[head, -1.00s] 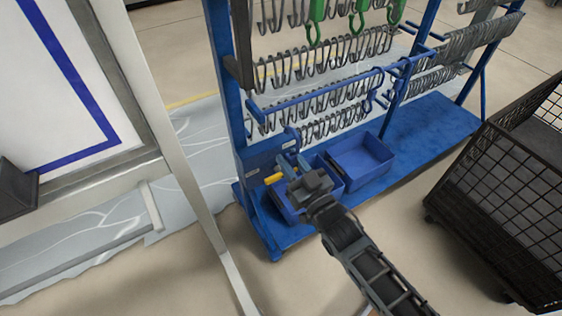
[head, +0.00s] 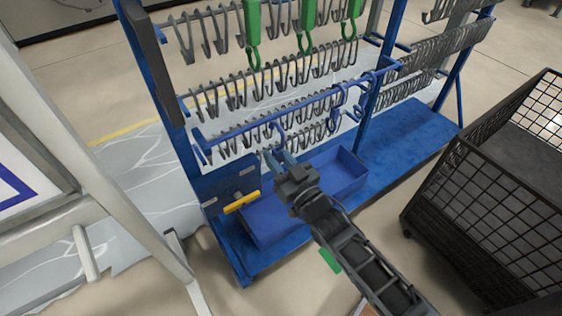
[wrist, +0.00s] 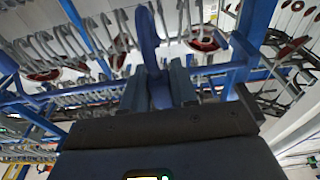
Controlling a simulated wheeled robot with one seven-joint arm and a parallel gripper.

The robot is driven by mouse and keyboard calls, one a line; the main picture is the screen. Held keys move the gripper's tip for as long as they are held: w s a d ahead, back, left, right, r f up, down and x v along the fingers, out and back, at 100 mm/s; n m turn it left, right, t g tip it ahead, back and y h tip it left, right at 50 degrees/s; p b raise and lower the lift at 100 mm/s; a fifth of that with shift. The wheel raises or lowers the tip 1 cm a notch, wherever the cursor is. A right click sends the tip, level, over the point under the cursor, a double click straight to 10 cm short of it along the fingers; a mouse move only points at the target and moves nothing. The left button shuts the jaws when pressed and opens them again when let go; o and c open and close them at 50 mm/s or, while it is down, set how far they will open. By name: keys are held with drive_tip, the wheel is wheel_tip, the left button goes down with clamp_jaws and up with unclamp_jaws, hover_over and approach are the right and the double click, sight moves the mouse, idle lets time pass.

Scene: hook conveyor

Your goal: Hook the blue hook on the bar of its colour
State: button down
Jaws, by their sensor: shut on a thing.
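My gripper (head: 275,160) is shut on the blue hook (wrist: 148,35), which stands up between the two fingers in the wrist view. In the head view the hook (head: 280,133) shows only in part above the fingertips, close to the blue bar (head: 240,132) on the front of the rack. It overlaps the bar's line there, and I cannot tell whether it touches it. Another blue hook-like piece (head: 338,110) hangs on the right part of that bar.
Rows of grey hooks (head: 235,95) and several green hooks (head: 252,35) hang above. A black mesh cart (head: 480,180) stands right; a pale frame post (head: 100,195) stands left.

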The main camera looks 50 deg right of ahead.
drive_tip(key=w+d+f+b, duration=0.2)
drive_tip(key=w+f+b, duration=0.1)
drive_tip(key=w, duration=0.4)
drive_tip(key=shift+w+f+b, duration=0.15)
drive_tip(key=shift+f+b, duration=0.05)
drive_tip(key=shift+b, duration=0.65)
drive_tip(key=shift+f, duration=0.1)
idle(0.3)
drive_tip(key=c, duration=0.8)
unclamp_jaws()
drive_tip(key=v, duration=0.8)
drive_tip(key=shift+p, duration=0.3)
